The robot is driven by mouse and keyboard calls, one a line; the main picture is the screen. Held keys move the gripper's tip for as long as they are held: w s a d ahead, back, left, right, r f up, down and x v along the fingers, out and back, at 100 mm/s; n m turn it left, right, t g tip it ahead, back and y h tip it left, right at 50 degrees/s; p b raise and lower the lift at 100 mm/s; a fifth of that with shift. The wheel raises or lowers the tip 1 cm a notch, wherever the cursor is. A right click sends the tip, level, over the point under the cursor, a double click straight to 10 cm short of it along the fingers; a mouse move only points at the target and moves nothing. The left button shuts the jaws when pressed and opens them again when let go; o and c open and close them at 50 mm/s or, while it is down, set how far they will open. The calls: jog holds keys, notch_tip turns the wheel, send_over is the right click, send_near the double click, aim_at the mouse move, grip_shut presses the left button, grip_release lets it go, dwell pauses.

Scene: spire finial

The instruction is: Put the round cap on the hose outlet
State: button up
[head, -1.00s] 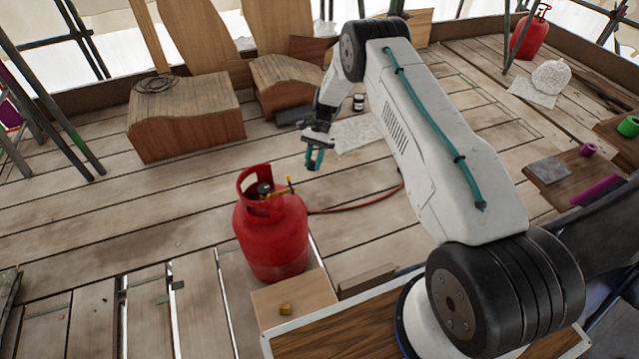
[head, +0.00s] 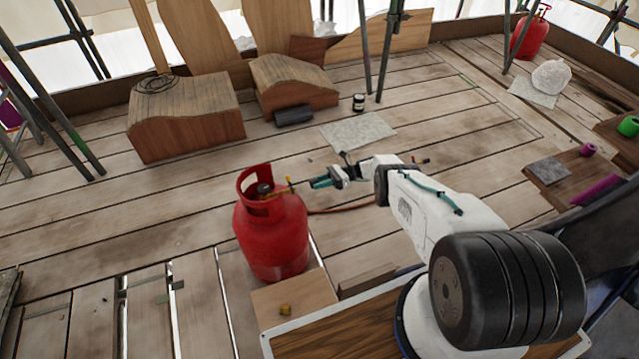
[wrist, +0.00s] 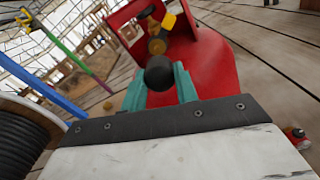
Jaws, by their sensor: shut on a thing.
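My gripper (head: 318,183) is level and points left at the valve on top of the red gas cylinder (head: 272,238). In the wrist view its teal fingers (wrist: 160,84) are shut on a round black cap (wrist: 159,73). I cannot make the cap out in the head view. The brass hose outlet (wrist: 156,46) of the valve shows just beyond the cap, inside the cylinder's red collar (wrist: 195,50). The cap overlaps the outlet's lower part in the wrist view; I cannot tell whether they touch. A small gap separates fingers and valve in the head view.
The red collar (head: 253,177) stands around the valve. A small brass piece (head: 285,309) sits on the wooden board in front. The deck behind the gripper is mostly clear.

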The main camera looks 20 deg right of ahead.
jog(key=shift+s+d, duration=0.15)
jog(key=shift+a, duration=2.9)
jog(key=shift+r, duration=0.15)
jog(key=shift+a, duration=0.55)
jog(key=o, duration=1)
